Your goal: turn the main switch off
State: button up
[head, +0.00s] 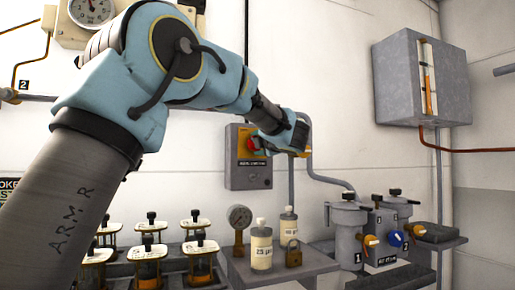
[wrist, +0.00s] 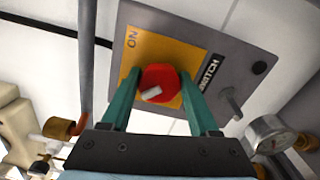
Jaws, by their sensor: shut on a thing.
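The main switch is a grey box (head: 247,180) on the back wall, with a yellow plate and a red knob (head: 252,146). In the wrist view the red knob (wrist: 162,80) sits on the yellow plate (wrist: 190,60), with a pale mark on its face. "ON" is printed near a corner of the plate; no "OFF" label can be made out. My gripper (wrist: 159,76) has its teal fingers on either side of the knob, shut on it. In the head view my gripper (head: 268,147) reaches the box from the right, partly covering it.
Below the switch stand a pressure gauge (head: 240,217), a white bottle (head: 261,246) and a padlock (head: 293,254) on a grey ledge. Several caged jars are at left, and valves with a blue knob (head: 395,239) at right. A grey wall cabinet (head: 455,80) hangs at upper right.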

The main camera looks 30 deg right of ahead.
dwell(0.3)
jog(key=o, duration=1.4)
jog(key=shift+c, duration=0.2)
jog(key=s+a+b, duration=0.1)
jog(key=s, duration=0.9)
jog(key=shift+s+a+b, duration=0.2)
jog(key=shift+s+b, duration=0.1)
jog(key=shift+s, duration=0.1)
